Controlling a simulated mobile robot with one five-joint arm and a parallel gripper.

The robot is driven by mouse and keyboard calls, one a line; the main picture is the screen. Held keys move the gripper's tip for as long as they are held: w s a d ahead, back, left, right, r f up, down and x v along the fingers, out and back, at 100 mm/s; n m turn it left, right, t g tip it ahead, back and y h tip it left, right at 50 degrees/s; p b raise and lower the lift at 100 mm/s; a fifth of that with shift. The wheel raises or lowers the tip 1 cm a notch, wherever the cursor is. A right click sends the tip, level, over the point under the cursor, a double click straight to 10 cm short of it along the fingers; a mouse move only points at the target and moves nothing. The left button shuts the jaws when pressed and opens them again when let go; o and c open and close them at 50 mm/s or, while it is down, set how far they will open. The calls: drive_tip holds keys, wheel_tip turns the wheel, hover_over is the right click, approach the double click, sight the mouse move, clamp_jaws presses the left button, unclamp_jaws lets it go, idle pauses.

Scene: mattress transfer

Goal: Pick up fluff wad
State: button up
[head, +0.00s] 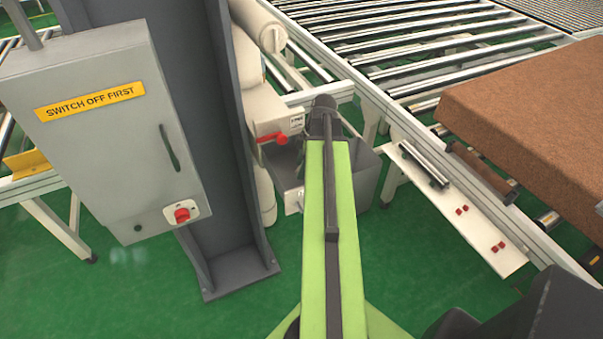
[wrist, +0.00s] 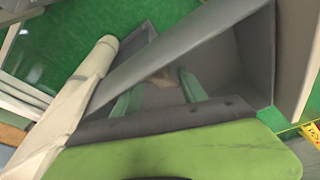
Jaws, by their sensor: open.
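A small beige-brown fluff wad (wrist: 164,76) shows in the wrist view, inside a grey bin (wrist: 238,28). My gripper (wrist: 159,81) is open, with its two green fingers reaching into the bin, one on each side of the wad in the picture. I cannot tell whether either finger touches it. In the head view, my green arm reaches forward to the grey bin (head: 366,168) and hides part of it. The wad and my fingertips are hidden there.
A grey column (head: 190,110) with a switch cabinet (head: 90,130) stands at left. A white unit with a red lever (head: 270,137) is beside the bin. Roller conveyors (head: 430,50) and a brown mattress (head: 535,120) are at right. Green floor (head: 240,315) is clear in front.

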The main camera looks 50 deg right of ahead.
clamp_jaws()
drive_tip(key=shift+r, duration=0.15)
wheel_tip(320, 180, up, 10)
drive_tip(key=p, duration=1)
